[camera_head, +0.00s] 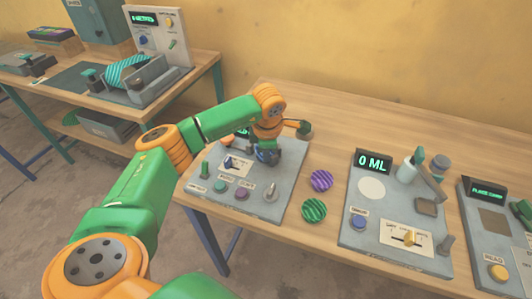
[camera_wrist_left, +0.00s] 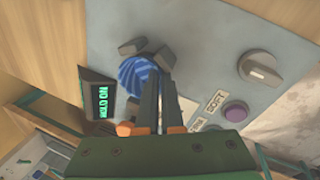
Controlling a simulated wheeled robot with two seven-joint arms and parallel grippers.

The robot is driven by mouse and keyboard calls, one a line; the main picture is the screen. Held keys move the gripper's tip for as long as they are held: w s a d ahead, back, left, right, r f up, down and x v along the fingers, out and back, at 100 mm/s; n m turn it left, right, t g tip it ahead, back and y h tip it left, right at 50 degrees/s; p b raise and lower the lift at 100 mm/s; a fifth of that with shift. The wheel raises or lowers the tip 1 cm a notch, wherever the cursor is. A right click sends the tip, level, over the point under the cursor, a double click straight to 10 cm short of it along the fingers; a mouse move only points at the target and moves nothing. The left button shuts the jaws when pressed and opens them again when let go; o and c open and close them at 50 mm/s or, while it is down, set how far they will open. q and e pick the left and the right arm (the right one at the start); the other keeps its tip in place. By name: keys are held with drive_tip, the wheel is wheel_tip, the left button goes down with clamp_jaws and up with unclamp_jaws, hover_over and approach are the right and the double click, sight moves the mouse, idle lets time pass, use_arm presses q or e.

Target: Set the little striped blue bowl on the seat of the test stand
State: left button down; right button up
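The little striped blue bowl (camera_wrist_left: 139,77) sits in the wrist view between dark grey blocks (camera_wrist_left: 133,47) on the grey panel of the test stand (camera_head: 232,197). The blocks stand close around its rim; the seat beneath it is hidden. My left gripper (camera_wrist_left: 160,85) reaches down over it, its two dark fingers close together with a narrow gap, tips at the bowl's near right edge. I cannot tell whether they pinch the rim. In the head view my left gripper (camera_head: 267,153) hides most of the bowl. The stand's display (camera_wrist_left: 103,102) reads "HOLD ON". My right gripper is out of view.
A purple striped bowl (camera_head: 320,181) and a green striped bowl (camera_head: 314,209) lie on the table right of the stand. A "0 ML" device (camera_head: 388,237) and another panel (camera_head: 484,215) stand further right. A second table (camera_head: 58,92) is at the back left.

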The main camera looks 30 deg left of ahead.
use_arm(q)
drive_tip(key=c, duration=1)
unclamp_jaws()
drive_tip(key=b+v, duration=0.1)
drive_tip(key=v, duration=0.6)
